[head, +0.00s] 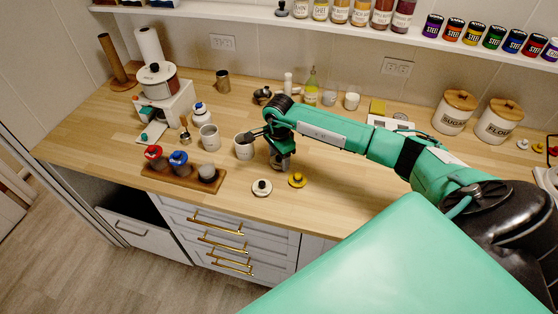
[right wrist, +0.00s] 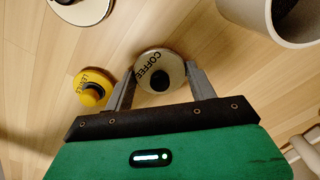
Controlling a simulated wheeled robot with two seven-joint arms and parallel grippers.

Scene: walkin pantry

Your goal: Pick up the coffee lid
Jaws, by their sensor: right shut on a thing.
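The coffee lid (right wrist: 160,72) is a round, pale disc with a dark knob and the word COFFEE on it. In the right wrist view it sits between the two grey fingers of my right gripper (right wrist: 162,82), which is shut on it. In the head view my right gripper (head: 280,158) points down over the counter, right of a white canister; it largely hides the lid there. I cannot tell whether the lid touches the counter. My left gripper is not in view.
A yellow lid (head: 297,180) and a white lid with a dark knob (head: 262,188) lie close by toward the front edge. An open white canister (head: 243,150) stands to the left, near a wooden tray (head: 176,181) holding several items. The counter's front right is clear.

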